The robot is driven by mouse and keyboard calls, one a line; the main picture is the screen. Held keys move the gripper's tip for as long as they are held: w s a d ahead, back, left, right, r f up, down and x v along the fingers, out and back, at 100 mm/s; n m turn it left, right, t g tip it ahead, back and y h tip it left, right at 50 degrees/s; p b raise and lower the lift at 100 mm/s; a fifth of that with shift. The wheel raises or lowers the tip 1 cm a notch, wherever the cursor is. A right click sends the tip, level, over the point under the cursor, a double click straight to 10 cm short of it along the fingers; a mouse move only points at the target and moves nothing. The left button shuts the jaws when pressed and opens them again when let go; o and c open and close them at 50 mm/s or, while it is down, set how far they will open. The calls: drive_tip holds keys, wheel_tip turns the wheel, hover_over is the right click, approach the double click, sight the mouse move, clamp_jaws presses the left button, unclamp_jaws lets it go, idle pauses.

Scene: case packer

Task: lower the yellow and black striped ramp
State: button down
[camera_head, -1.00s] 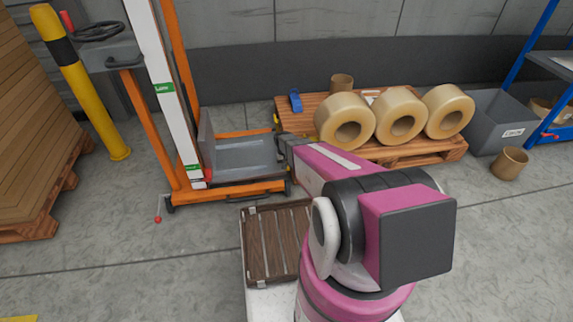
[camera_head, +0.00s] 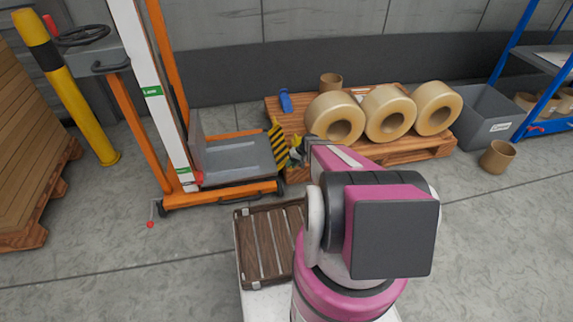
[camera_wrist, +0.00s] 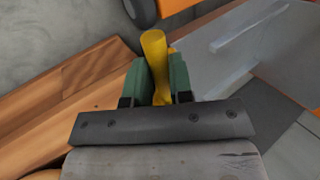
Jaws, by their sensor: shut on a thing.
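The yellow and black striped ramp (camera_head: 278,146) stands raised and steeply tilted at the right edge of the lift's grey platform (camera_head: 238,158) in the head view. My gripper (camera_head: 297,155) is just right of the ramp, and its fingers are partly hidden by my own arm. In the wrist view, the green fingers of my gripper (camera_wrist: 158,84) are shut on a yellow piece (camera_wrist: 154,45), which seems to be part of the ramp. The stripes cannot be made out in that view.
The orange lift frame (camera_head: 225,194) stands at left. Behind and right of my gripper, a wooden pallet (camera_head: 405,151) holds several tan rolls (camera_head: 388,112). A grey bin (camera_head: 485,122) and a brown pot (camera_head: 497,157) stand farther right. The floor at front left is clear.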

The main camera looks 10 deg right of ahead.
drive_tip(key=d+f+y, duration=0.4)
drive_tip(key=f+y, duration=0.2)
drive_tip(key=f, duration=0.1)
drive_tip(key=shift+d+f, duration=0.25)
drive_tip(key=shift+f, duration=0.35)
drive_tip(key=c, duration=1)
unclamp_jaws()
drive_tip(key=shift+r, duration=0.1)
drive_tip(key=v, duration=1)
drive_tip(key=shift+d+r, duration=0.1)
drive_tip(key=shift+d, duration=0.3)
